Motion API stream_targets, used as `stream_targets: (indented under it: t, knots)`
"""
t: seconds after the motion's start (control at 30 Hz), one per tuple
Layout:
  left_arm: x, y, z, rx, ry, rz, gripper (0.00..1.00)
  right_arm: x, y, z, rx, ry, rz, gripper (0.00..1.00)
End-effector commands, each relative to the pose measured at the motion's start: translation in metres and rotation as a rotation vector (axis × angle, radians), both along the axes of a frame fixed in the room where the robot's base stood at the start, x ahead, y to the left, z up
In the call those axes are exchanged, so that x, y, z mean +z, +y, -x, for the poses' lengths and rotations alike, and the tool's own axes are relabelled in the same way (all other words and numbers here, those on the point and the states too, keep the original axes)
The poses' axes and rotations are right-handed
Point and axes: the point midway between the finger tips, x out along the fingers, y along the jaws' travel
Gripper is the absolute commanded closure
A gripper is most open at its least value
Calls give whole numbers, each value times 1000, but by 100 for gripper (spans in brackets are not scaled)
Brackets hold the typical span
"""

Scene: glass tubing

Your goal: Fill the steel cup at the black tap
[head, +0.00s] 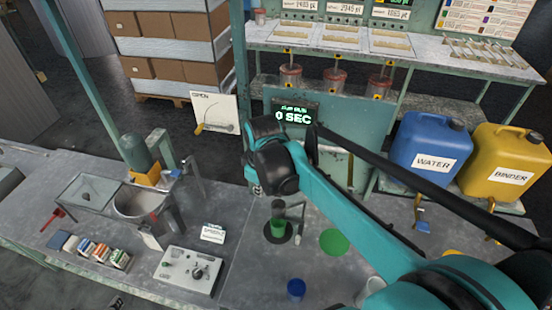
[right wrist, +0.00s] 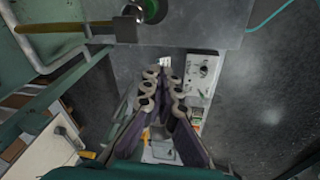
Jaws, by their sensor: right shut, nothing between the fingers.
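In the head view my right arm reaches in from the lower right, and its dark wrist hangs over the middle of the bench. My right gripper (head: 258,188) is small and mostly hidden there. In the right wrist view its fingers (right wrist: 163,78) are together and empty. A pale grey cup (head: 372,286) at the bottom, partly behind my arm, may be the steel cup. My gripper is apart from it. A small dark tap with a blue tag (head: 421,222) sits below the blue water can; I cannot tell if it is the black tap. My left gripper is not in view.
A dark stand with a green cylinder (head: 277,230) is close by my wrist. A blue cup (head: 296,289), green disc (head: 334,242) and control box (head: 190,271) are on the bench. Blue (head: 428,150) and yellow (head: 498,160) cans stand at the right.

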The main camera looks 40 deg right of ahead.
Motion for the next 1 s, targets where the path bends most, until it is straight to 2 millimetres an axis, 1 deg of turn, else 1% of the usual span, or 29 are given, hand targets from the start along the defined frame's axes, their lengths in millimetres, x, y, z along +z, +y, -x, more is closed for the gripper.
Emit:
stream_targets:
  t: [0.03, 0.1, 0.2, 0.3, 0.4, 0.47, 0.83, 0.93, 1.0]
  knots:
    - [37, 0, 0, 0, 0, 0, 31, 34, -14, -6, 29, 36, 0, 100]
    - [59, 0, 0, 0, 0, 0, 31, 53, -29, -11, 79, 83, -3, 100]
    - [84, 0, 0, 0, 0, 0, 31, 72, -47, -15, 140, 137, -13, 100]
    - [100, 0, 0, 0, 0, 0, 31, 83, -59, -17, 184, 173, -24, 100]
    - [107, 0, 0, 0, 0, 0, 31, 88, -67, -18, 212, 194, -33, 100]
    - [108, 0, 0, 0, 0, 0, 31, 88, -69, -18, 220, 200, -35, 100]
    - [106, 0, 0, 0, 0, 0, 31, 85, -69, -18, 224, 202, -35, 100]
    - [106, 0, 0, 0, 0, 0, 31, 80, -69, -18, 224, 202, -36, 100]
    - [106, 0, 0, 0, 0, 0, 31, 72, -69, -18, 224, 202, -36, 100]
